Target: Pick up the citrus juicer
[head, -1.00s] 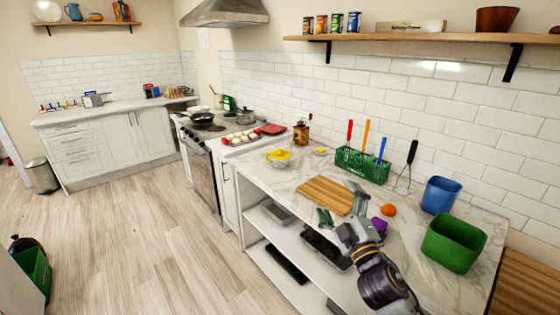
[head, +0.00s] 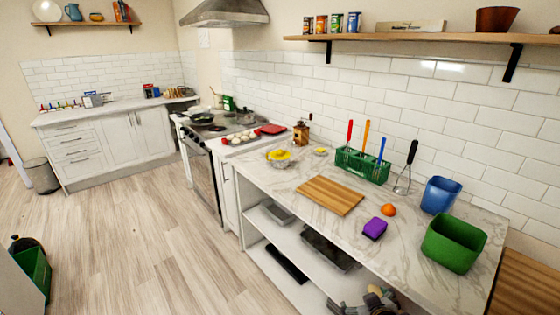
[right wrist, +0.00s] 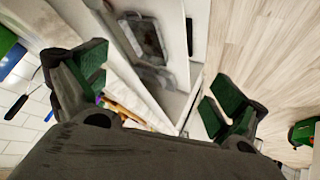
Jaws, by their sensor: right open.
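The citrus juicer (head: 279,157), as I take it, has a yellow top over a clear bowl. It stands on the far left end of the marble counter (head: 290,178) in the head view. I cannot make it out in the right wrist view. My right gripper (right wrist: 160,85) is open, with green-padded fingers and nothing between them. In the head view, part of my right arm shows at the bottom edge, low in front of the counter and well away from the juicer. My left gripper is not in view.
On the counter are a cutting board (head: 331,195), purple sponge (head: 375,228), orange (head: 388,210), green utensil holder (head: 362,165), blue bin (head: 440,195) and green bin (head: 454,243). Open shelves below hold dark trays (head: 328,249).

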